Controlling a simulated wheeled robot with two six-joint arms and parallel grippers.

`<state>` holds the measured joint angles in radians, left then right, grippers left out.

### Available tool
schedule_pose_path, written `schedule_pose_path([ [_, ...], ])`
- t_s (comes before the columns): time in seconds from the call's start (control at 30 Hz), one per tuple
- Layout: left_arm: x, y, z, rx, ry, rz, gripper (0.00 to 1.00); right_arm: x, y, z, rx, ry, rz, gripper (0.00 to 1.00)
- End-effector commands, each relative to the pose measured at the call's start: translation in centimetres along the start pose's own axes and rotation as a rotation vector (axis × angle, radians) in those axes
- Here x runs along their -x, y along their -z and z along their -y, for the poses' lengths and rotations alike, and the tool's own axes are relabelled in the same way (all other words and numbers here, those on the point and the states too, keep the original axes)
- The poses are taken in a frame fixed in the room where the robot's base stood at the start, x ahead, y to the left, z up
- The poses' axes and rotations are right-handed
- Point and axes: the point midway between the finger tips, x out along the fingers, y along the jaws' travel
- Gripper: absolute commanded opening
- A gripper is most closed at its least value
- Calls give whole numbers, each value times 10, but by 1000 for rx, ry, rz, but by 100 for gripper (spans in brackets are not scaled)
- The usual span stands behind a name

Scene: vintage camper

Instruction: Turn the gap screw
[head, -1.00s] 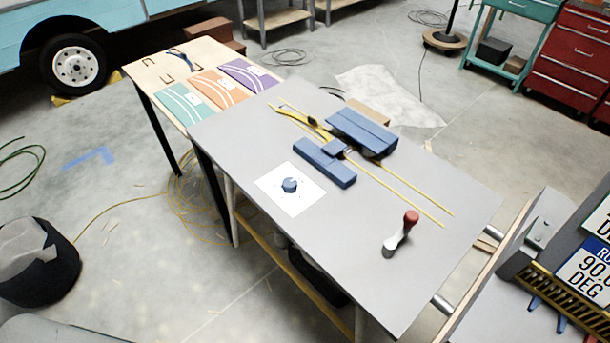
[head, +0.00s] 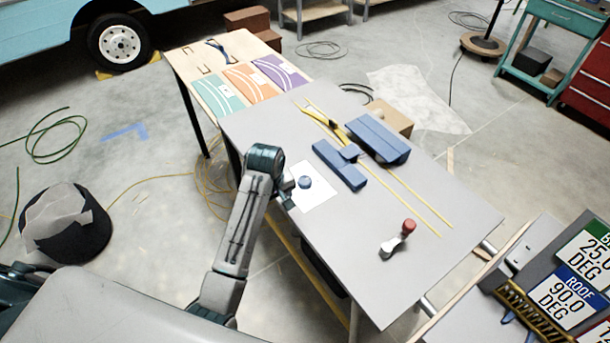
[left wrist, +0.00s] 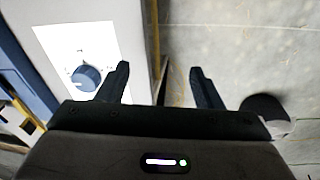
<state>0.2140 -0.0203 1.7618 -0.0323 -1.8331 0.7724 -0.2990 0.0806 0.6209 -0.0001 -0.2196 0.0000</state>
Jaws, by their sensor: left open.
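The gap screw looks to be the round blue knob (head: 305,182) on a white marked plate (head: 318,200), set in the grey tabletop near its left edge. The knob also shows in the left wrist view (left wrist: 86,77), left of my fingers, with small marks around it. My left gripper (left wrist: 165,85) is open and empty, its two dark fingers apart. It hangs by the table's edge, beside the knob and not around it. In the head view my left arm reaches up to the plate's left side, and the fingers are mostly hidden there. My right gripper is out of view.
Blue blocks (head: 340,165) and thin yellow rods (head: 408,196) lie right of the plate. A red-topped crank handle (head: 398,240) stands near the table's front right. A wooden table (head: 190,65) with coloured cards adjoins at the back. The grey tabletop (head: 350,270) has bare room in front.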

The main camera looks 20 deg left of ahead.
Motion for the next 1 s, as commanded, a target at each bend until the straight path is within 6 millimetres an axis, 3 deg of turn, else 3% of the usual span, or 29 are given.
schedule_pose_path([
  [0.4, 40, 48, -90, 243, 25, 63, 60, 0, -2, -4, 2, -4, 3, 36],
  [0.6, 56, 60, -116, 319, 42, 81, 60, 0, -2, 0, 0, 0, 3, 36],
  [0.77, 46, 59, -117, 329, 48, 85, 60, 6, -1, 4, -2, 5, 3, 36],
  [1.0, 3, 55, -115, 328, 48, 86, 60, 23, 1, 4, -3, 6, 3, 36],
])
